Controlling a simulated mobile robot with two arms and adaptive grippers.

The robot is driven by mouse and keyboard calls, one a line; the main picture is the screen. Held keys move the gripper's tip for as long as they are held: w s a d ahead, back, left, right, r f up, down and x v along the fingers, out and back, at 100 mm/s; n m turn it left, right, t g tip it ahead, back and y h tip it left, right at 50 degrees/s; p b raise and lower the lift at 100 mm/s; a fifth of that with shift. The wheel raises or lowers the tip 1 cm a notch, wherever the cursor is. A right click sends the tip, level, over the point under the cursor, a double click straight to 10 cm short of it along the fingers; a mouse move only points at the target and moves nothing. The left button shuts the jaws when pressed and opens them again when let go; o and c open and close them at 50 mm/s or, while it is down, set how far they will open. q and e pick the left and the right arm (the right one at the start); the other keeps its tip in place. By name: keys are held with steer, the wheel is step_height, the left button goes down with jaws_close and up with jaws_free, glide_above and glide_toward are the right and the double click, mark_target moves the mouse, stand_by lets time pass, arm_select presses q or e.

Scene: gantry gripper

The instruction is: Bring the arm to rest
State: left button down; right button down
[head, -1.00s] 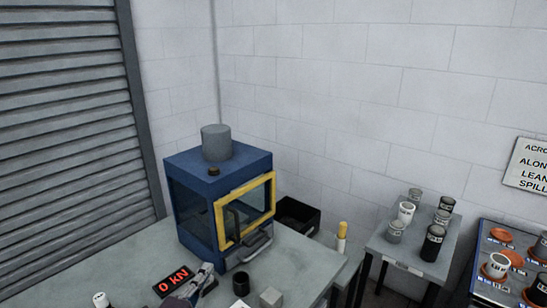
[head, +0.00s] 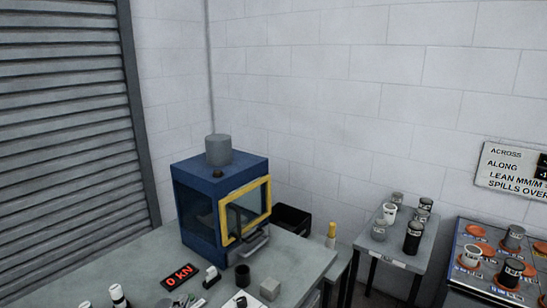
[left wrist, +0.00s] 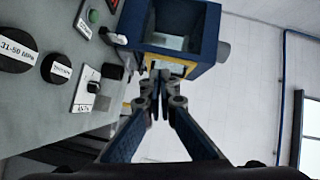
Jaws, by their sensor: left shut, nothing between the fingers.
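My left gripper (left wrist: 160,78) shows in the left wrist view, its two fingers closed together with nothing between them. It points toward the blue press (left wrist: 178,25), which has a yellow-framed front. In the head view the press (head: 221,200) stands on the grey bench (head: 300,262), its yellow-framed door (head: 245,210) looking shut. I cannot make out the left gripper in the head view. My right gripper is in neither view.
On the bench are a red 0 kN readout (head: 178,276), a black cup (head: 242,276) and a grey cube (head: 269,289). A side table (head: 402,250) holds several jars. An orange-spotted board (head: 455,275) stands at right. A black bin (head: 292,220) sits behind the press.

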arm_select(q)
steer(key=s+a+f+n+g+y, duration=0.1)
steer(key=s+f+n+g, duration=0.1)
steer(key=s, duration=0.3)
steer(key=s+a+f+n+g, duration=0.1)
steer(key=s+f+n+g, duration=0.2)
steer(key=s+f+n, duration=0.2)
steer(key=s+a+f+n+g+y, duration=0.1)
steer(key=s+f+n+g, duration=0.1)
steer(key=s, duration=0.4)
steer(key=shift+s+f+n+g+y, duration=0.2)
steer(key=shift+f+n+g+y, duration=0.15)
steer(key=shift+f+n, duration=0.45)
steer(key=s+d+f+n+g+h, duration=0.1)
steer(key=s+d+f+n+g, duration=0.15)
steer(key=s, duration=0.55)
steer(key=s+d+f+n+g+h, duration=0.1)
steer(key=s+d+g+h, duration=0.15)
steer(key=s, duration=0.65)
step_height(320, 180, down, 28)
steer(key=s+g, duration=0.2)
steer(key=s+a+f+g+y, duration=0.1)
steer(key=s+a+f, duration=0.2)
steer(key=s+f, duration=1.2)
steer(key=shift+s+m+b, duration=0.3)
steer(key=shift+s+m, duration=0.15)
steer(key=shift+s, duration=0.25)
steer(key=shift+d, duration=0.1)
